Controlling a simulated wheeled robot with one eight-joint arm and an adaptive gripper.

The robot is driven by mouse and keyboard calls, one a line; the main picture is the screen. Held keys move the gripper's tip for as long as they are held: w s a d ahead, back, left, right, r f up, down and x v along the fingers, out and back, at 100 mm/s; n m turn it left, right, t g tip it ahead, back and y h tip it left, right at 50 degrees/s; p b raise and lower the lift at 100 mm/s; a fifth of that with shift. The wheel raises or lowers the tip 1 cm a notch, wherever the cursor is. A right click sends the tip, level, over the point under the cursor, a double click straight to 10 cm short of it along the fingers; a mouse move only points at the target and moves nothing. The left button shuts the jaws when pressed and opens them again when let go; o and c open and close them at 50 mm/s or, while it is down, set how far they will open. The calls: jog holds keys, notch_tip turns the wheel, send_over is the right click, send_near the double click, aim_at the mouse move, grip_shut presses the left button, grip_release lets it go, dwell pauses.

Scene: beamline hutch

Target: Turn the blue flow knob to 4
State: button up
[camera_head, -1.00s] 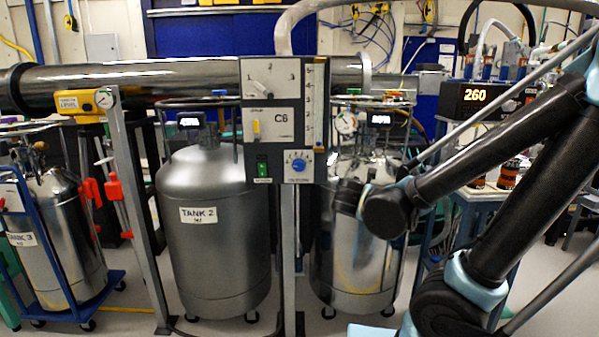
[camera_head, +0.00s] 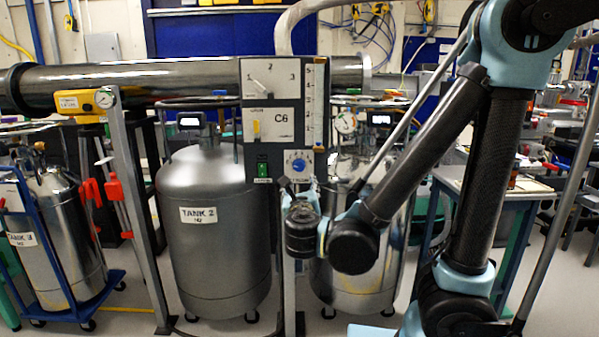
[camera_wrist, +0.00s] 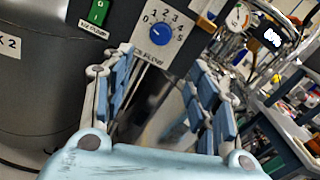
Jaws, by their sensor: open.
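The blue flow knob (camera_head: 299,165) sits on a white dial plate at the bottom right of the grey C6 panel. In the wrist view the knob (camera_wrist: 160,34) shows at the top, with numbers 0 to 5 around it. Its pale mark seems to face up and left, toward the low numbers; I cannot read the exact setting. My gripper (camera_wrist: 160,65) is open and empty, its blue-padded fingers either side below the dial, apart from the knob. In the head view my gripper (camera_head: 301,188) is small and partly hidden by the wrist, just below the dial.
A green switch (camera_wrist: 97,12) is left of the dial. The panel also carries a three-position lever (camera_head: 262,88), a yellow lever (camera_head: 256,130) and a vertical scale (camera_head: 314,100). Tank 2 (camera_head: 213,240) stands left of the panel post, another shiny tank (camera_head: 345,285) behind my arm.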

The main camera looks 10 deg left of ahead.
aim_at(299, 169)
jog(key=x, duration=1.6)
jog(key=shift+w, duration=0.35)
jog(key=c, duration=1.1)
jog(key=shift+o, duration=0.2)
